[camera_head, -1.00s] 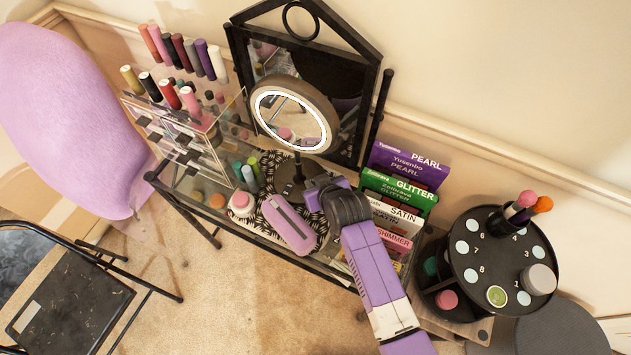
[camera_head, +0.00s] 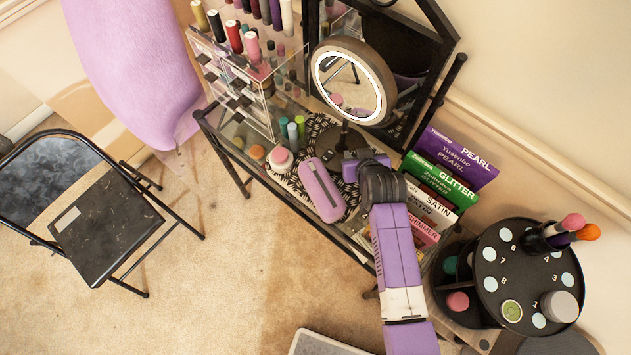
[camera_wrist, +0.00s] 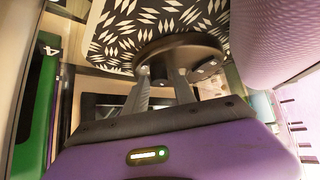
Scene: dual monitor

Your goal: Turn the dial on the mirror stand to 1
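The mirror stand (camera_head: 352,82) is a round mirror with a lit white ring, standing on the glass table. Its dark round base (camera_wrist: 185,48) shows in the wrist view on a black-and-white patterned mat (camera_wrist: 118,22). Small dark knobs (camera_wrist: 205,69) sit on the near right of the base. My gripper (camera_wrist: 158,68) points at the base's near edge, its two grey fingers apart. I see nothing held between them; contact with the base is unclear. In the head view my wrist hides the fingertips, and no dial numbers are readable.
A pink-purple case (camera_head: 322,190) lies close to the left of my wrist. Upright palette boxes (camera_head: 452,160) stand to the right. A round black organizer (camera_head: 525,275) is farther right. A clear drawer unit (camera_head: 235,85) stands left. A folding chair (camera_head: 105,225) stands on the floor.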

